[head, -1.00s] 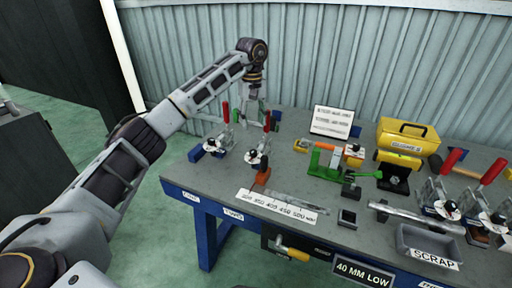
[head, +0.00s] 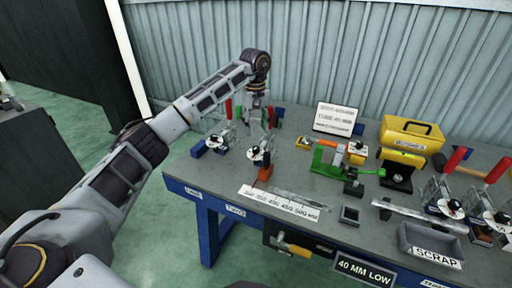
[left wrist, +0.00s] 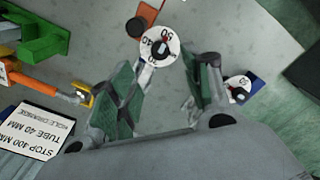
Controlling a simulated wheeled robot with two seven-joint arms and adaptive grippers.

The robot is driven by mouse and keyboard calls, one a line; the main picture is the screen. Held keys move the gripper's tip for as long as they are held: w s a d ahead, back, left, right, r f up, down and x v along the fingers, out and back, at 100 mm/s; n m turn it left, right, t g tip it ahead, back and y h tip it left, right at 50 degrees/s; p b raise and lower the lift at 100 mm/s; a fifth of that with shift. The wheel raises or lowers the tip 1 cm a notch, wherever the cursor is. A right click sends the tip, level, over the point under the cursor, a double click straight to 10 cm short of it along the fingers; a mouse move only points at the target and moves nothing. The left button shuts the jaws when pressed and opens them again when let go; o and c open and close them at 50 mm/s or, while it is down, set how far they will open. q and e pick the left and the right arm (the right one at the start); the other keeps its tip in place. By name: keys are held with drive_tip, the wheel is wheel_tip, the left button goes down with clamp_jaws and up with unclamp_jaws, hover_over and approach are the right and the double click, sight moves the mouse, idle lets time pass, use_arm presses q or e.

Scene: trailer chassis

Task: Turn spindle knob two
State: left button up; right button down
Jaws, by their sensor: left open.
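Spindle knob two is a black knob on a white numbered dial (head: 258,154), on the fixture behind the "TWO" label. In the left wrist view the dial (left wrist: 160,47) with its black knob lies just beyond the fingers. My left gripper (head: 258,117) points down above and behind this fixture. My right gripper is not in view.
Red clamp handles (head: 229,108) stand upright close to my left gripper. A sign (head: 336,118), a green and orange tool (head: 335,158) and a yellow box (head: 410,135) stand to the right. A scrap tray (head: 402,236) is near the front edge.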

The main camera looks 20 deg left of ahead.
sight(256, 148)
use_arm(q)
wheel_tip(256, 148, down, 8)
drive_tip(key=shift+r, duration=0.2)
drive_tip(key=shift+f, duration=0.9)
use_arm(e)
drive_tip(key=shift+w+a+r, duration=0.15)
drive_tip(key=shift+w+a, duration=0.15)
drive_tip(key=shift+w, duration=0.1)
use_arm(q)
drive_tip(key=c, duration=1.1)
